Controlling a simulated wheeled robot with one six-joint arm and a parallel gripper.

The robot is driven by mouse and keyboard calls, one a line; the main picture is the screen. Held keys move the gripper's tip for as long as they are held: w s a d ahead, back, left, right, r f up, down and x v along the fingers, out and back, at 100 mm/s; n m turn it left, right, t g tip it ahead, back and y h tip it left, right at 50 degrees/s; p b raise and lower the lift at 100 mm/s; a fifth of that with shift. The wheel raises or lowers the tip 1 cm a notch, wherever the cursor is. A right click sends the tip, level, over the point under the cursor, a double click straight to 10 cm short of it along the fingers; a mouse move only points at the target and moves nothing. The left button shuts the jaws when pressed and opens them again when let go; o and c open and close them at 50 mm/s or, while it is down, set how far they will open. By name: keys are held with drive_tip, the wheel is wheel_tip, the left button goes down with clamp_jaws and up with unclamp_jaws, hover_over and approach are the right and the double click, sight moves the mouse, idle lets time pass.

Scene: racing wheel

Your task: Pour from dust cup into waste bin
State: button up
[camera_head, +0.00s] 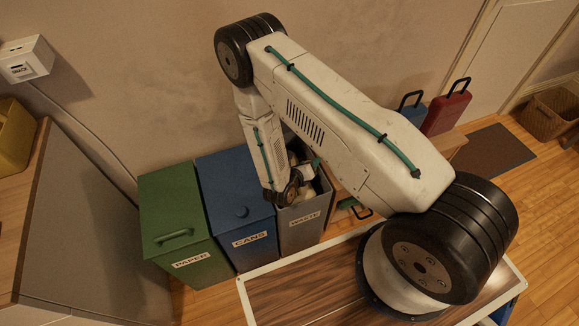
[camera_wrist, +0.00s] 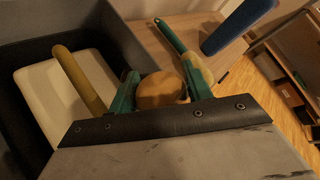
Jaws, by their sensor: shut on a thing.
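The waste bin (camera_head: 300,227) is the grey open bin labelled WASTE; its dark wall (camera_wrist: 120,38) fills the left of the wrist view. A pale block (camera_wrist: 40,85) and a tan rod (camera_wrist: 78,80) show inside it. My gripper (camera_wrist: 160,90) has green fingers shut on a round brown thing, apparently the dust cup (camera_wrist: 160,92). It is near the bin's rim, on the right side in the wrist view. Its tilt and contents cannot be made out. In the head view my wrist partly covers the bin's opening and the cup is not clear.
The blue CANS bin (camera_head: 235,205) and green PAPER bin (camera_head: 175,225) stand left of the waste bin. A wooden surface (camera_wrist: 150,40) beside it bears a green-handled tool (camera_wrist: 170,36). A blue bar (camera_wrist: 238,25) shows beyond. Red (camera_head: 446,113) and blue cases stand behind.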

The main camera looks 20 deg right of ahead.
sight(302, 157)
drive_tip(key=shift+w+a+r+n, duration=0.15)
drive_tip(key=shift+r+n, duration=0.2)
drive_tip(key=shift+n, duration=0.25)
idle(0.5)
drive_tip(key=shift+w+r+n+g+h+p, duration=0.1)
drive_tip(key=shift+r+n+g+h+p, duration=0.35)
drive_tip(key=shift+n+h, duration=0.35)
drive_tip(key=shift+r+n+g+h+p, duration=0.4)
drive_tip(key=shift+n+h+p, duration=0.2)
drive_tip(key=shift+n, duration=0.4)
idle(1.7)
drive_tip(key=shift+w+a+f+n+h, duration=0.4)
drive_tip(key=shift+w+a+n, duration=0.05)
drive_tip(key=shift+a+n, duration=0.15)
idle(0.8)
drive_tip(key=shift+w+a+r+n+h+p, duration=0.2)
drive_tip(key=shift+r+n+h+p, duration=0.25)
drive_tip(key=shift+n, duration=0.55)
idle(1.0)
